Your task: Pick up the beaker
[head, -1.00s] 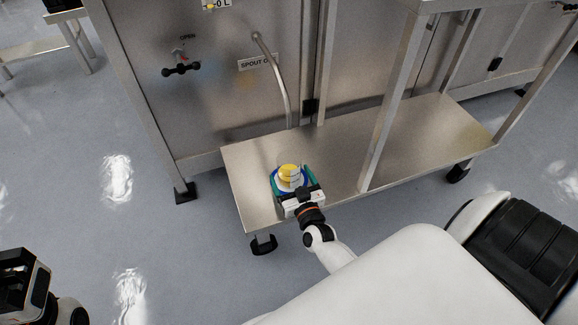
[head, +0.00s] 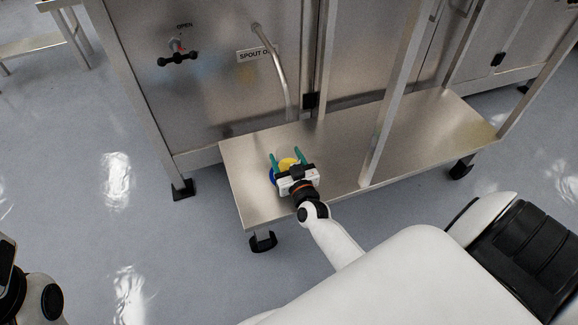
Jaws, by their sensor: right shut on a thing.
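The beaker (head: 288,163) shows as a yellow round shape between the teal fingers of my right gripper (head: 288,157). The gripper is shut on it, and its white and black body hides much of the beaker. A blue round piece (head: 272,176) shows at the left, partly behind the gripper; I cannot tell whether it touches the beaker. All this is over the left part of a steel shelf (head: 250,195). My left gripper (head: 5,268) is only partly in view at the lower left edge, and its fingers cannot be made out.
A curved spout pipe (head: 277,70) comes down behind the beaker from the steel vessel cabinet (head: 215,100). A black valve handle (head: 178,58) is at its left. A steel post (head: 390,100) stands right of my gripper. The shelf between gripper and post is clear.

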